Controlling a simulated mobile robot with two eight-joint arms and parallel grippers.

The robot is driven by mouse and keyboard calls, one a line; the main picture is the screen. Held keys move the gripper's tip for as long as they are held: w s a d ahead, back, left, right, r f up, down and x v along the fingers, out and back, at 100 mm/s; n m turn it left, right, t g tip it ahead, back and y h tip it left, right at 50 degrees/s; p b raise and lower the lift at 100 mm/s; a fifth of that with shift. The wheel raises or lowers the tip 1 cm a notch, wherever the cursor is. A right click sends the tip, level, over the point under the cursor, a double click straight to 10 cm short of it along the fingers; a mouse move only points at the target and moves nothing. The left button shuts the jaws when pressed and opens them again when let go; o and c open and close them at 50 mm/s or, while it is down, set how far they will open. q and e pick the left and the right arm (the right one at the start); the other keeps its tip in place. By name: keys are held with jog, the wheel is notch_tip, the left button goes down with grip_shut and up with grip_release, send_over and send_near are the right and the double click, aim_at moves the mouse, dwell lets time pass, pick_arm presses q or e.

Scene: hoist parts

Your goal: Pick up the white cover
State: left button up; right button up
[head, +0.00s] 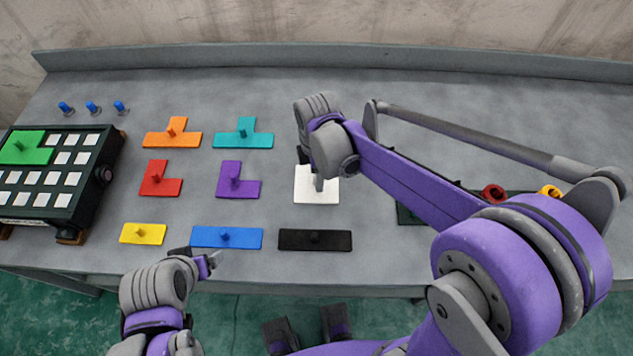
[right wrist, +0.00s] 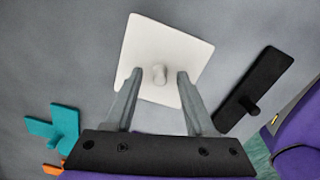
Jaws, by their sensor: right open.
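The white cover (head: 316,193) is a flat square plate with a small knob in its middle, lying on the grey table. In the right wrist view the white cover (right wrist: 165,43) lies ahead of the fingers, with its knob between them. My right gripper (head: 318,182) is over the cover in the head view and hides part of it. In the right wrist view the right gripper (right wrist: 158,75) is open, one finger on each side of the knob, with gaps on both sides. My left gripper (head: 212,262) is at the table's front edge, near the blue piece; its finger opening is unclear.
A black bar (head: 315,240), blue bar (head: 227,237), purple piece (head: 240,188) and teal piece (head: 243,138) lie near the cover. A dark box (head: 62,200) with white squares stands at left. My right forearm hides part of a dark tray (head: 408,215).

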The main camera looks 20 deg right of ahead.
grip_shut()
jog(key=shift+r, duration=0.15)
